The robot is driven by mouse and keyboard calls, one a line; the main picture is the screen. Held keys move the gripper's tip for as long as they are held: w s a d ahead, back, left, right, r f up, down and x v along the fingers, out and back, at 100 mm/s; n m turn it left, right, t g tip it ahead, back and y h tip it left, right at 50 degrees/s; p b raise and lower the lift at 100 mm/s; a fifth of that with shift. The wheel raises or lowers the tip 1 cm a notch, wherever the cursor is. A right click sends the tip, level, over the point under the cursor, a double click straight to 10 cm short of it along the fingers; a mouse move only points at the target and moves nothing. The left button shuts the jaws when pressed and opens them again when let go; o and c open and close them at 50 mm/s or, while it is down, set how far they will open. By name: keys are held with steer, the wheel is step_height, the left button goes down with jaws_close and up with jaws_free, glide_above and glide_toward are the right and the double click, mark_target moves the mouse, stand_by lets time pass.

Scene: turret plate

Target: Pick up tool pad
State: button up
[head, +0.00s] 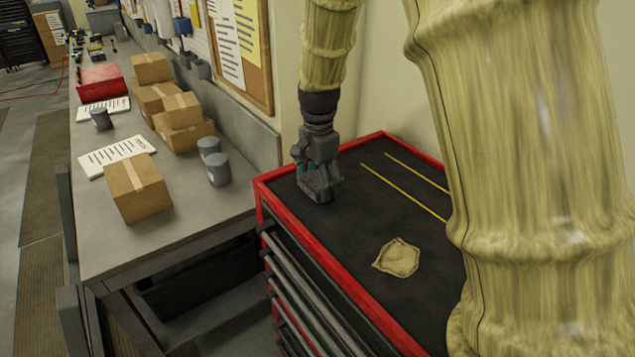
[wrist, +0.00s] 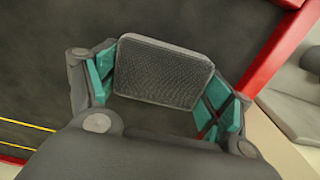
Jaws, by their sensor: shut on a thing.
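The tool pad (wrist: 163,72) is a grey, rounded rectangle with a textured face, seen between the teal-lined fingers in the wrist view. My gripper (wrist: 160,92) is shut on it, with a finger at its left and right sides. In the head view my gripper (head: 318,182) points down over the far left corner of the red-edged cabinet's black top (head: 345,215). The pad is hard to tell from the fingers there. I cannot tell whether it touches the top or is just above it.
A crumpled tan cloth (head: 397,258) lies on the cabinet top, with two yellow strips (head: 405,192) behind it. A grey workbench (head: 190,225) at left holds cardboard boxes (head: 138,188), grey cups (head: 217,169), papers and a red box (head: 103,83). A wall stands behind.

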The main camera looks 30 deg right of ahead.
mark_target(319, 180)
steer(key=shift+s+r+p, duration=0.15)
steer(key=shift+r+p, duration=0.45)
steer(key=shift+r, duration=0.15)
steer(key=shift+s+r+p, duration=0.1)
steer(key=shift+r+p, duration=0.45)
steer(key=shift+r, duration=0.15)
steer(key=shift+w+r+p, duration=0.2)
steer(key=shift+r+p, duration=0.4)
steer(key=shift+p, duration=0.1)
steer(key=s+a+p, duration=0.1)
steer(key=s+a, duration=0.1)
steer(key=s, duration=0.3)
steer(key=s+a+p, duration=0.1)
steer(key=s+a, duration=0.1)
steer(key=s, duration=0.3)
steer(key=s+a+r+p, duration=0.1)
steer(key=s+a, duration=0.1)
steer(key=s, duration=0.2)
steer(key=shift+s+a, duration=0.25)
steer(key=shift+s, duration=0.15)
steer(key=o, duration=0.5)
steer(key=c, duration=0.4)
